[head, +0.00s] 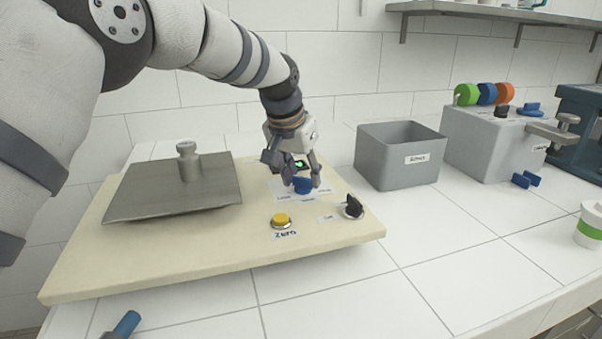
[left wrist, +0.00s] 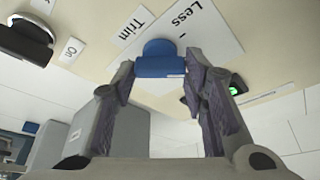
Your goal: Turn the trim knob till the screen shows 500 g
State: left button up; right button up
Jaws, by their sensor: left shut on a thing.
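The blue trim knob (head: 303,187) stands on the cream board of the scale (head: 150,262), with paper labels around it. In the left wrist view the knob (left wrist: 160,60) sits between the fingertips, beside labels reading "Trim" and "Less". My left gripper (head: 301,181) comes down from above and is shut on the knob. The screen (head: 299,164) is a small green glow behind the fingers, mostly hidden; its number cannot be read. A metal weight (head: 187,165) stands on the grey scale plate (head: 140,204). My right gripper is not in view.
A yellow Zero button (head: 281,220) and a black knob (head: 353,207) are near the board's front right. A grey bin (head: 395,170) and a grey box (head: 485,150) with coloured knobs stand to the right.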

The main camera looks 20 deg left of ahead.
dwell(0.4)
pick_arm(q)
jog(key=o, duration=1.2)
jog(key=shift+c, duration=0.2)
jog(key=v, duration=1.2)
jog(key=shift+d, duration=0.1)
